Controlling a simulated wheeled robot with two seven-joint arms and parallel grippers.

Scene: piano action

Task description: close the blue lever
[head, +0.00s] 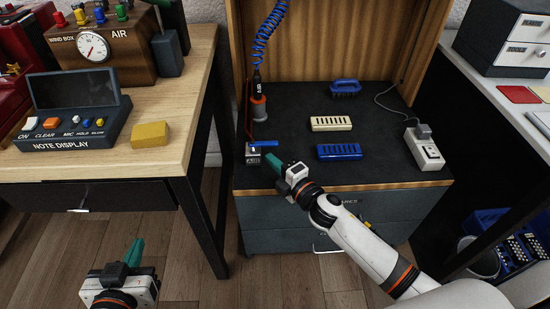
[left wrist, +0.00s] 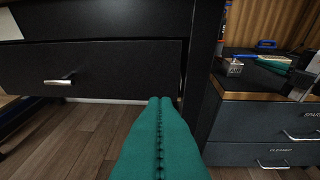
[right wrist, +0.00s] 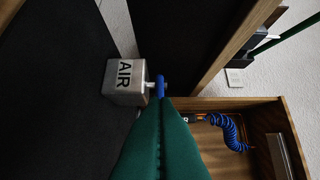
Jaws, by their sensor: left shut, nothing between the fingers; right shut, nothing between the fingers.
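The blue lever (head: 263,144) sits on top of a small metal valve block (head: 253,157) at the front left of the dark cabinet top. In the head view it lies sideways. In the right wrist view the lever (right wrist: 160,87) shows end-on beside the block marked AIR (right wrist: 125,82). My right gripper (head: 269,158) is shut and empty, its green tips right beside the lever; I cannot tell whether they touch. My left gripper (head: 137,243) is shut and empty, low in front of the wooden desk and far from the lever.
The wooden desk (head: 190,110) with a drawer stands left of the cabinet. A blue coiled hose (head: 268,30) hangs to an orange-ringed fitting (head: 258,105) behind the valve. A cream block (head: 331,123), a blue slotted block (head: 339,152) and a power strip (head: 424,150) lie to the right.

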